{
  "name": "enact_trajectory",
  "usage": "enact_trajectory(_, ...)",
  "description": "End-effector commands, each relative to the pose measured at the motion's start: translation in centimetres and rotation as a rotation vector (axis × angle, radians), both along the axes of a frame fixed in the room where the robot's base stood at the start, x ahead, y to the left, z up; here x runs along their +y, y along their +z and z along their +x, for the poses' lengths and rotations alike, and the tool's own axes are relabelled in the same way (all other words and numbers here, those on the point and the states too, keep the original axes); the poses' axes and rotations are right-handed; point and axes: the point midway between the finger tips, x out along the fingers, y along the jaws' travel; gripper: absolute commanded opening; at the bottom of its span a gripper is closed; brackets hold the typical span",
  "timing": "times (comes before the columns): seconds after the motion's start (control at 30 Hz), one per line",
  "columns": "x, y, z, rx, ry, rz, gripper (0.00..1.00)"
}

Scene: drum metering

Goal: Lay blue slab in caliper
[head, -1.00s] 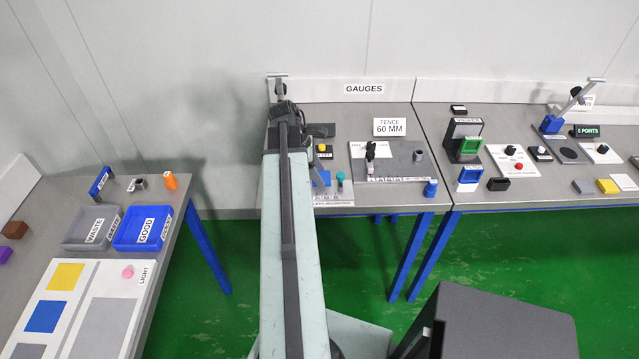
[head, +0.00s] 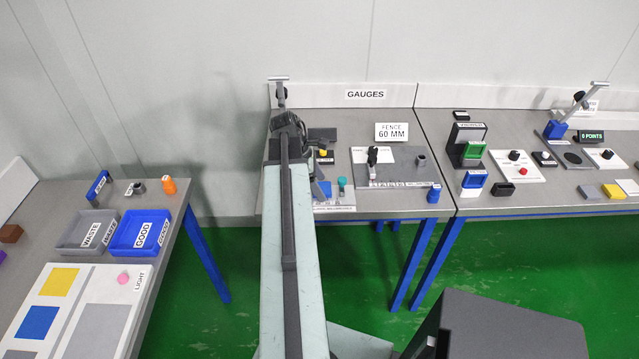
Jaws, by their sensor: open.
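A blue piece (head: 326,189) shows just right of my arm on the gauge table, beside a teal knob (head: 342,183) and above a white labelled plate (head: 335,208). This looks like the caliper with the blue slab at it, but my arm covers its left part. I cannot tell whether the blue piece is the slab or part of the gauge, or whether it lies flat. My gripper (head: 312,165) is open, low over the table just behind the blue piece. Its fingertips are mostly hidden by my arm.
A grey fence plate (head: 400,178) with a black knob stands right of the caliper. A small blue cylinder (head: 433,195) sits near the table's front edge. Waste tray (head: 75,245) and good tray (head: 125,247) are on the left table. A gap separates the tables.

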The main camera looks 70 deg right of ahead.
Motion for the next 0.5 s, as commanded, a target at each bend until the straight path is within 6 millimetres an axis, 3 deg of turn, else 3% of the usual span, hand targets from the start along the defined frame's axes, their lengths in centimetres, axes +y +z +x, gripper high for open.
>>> enact_trajectory(0.17,0.2,2.3,0.6,0.000,0.001,0.000,0.76)
enact_trajectory(0.5,1.2,9.5,3.1,0.000,0.001,0.000,0.76)
